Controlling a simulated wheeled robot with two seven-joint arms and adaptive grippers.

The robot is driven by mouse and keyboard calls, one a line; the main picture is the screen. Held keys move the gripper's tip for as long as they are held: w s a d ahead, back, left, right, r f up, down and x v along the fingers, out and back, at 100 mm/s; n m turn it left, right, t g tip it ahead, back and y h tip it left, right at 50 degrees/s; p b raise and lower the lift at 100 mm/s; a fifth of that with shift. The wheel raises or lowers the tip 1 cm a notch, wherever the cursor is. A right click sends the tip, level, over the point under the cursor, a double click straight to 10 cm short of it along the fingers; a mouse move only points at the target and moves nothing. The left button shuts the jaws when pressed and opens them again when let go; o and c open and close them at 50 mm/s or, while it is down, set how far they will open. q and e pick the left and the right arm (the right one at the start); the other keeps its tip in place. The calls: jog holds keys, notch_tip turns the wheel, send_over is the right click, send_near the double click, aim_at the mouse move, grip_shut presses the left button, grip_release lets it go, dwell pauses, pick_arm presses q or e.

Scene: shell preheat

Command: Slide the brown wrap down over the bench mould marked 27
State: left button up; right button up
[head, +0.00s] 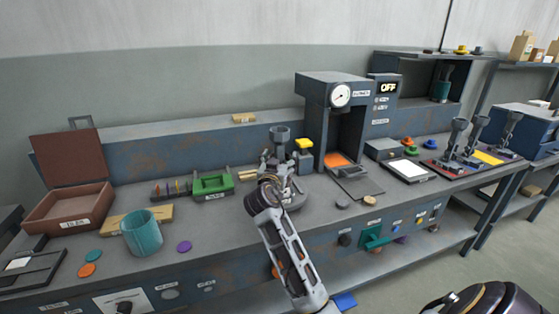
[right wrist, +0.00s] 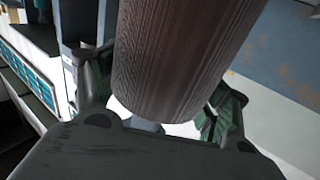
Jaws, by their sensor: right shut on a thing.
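The brown wrap (right wrist: 185,55) is a ribbed dark brown cylinder that fills the middle of the right wrist view. My right gripper (head: 272,165) is shut on it, with a green-padded finger on each side. In the head view this gripper is over the middle of the bench, at a grey post with a cup-like top (head: 280,134). The wrap cannot be made out there. I cannot read a 27 anywhere, so I cannot tell whether this post is the marked mould, nor whether the wrap is around it or beside it. My left gripper is not in view.
A grey press with a gauge (head: 340,95) stands just right of the gripper. A green tray (head: 213,186) is close on the left. A teal cup (head: 142,234) and a brown open box (head: 70,207) are farther left. Several similar grey posts (head: 457,132) stand at right.

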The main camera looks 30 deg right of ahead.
aim_at(278, 135)
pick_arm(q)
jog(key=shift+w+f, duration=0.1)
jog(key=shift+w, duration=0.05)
pick_arm(e)
jog(key=o, duration=1.1)
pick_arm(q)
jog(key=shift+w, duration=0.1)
pick_arm(e)
jog(key=shift+r, duration=5)
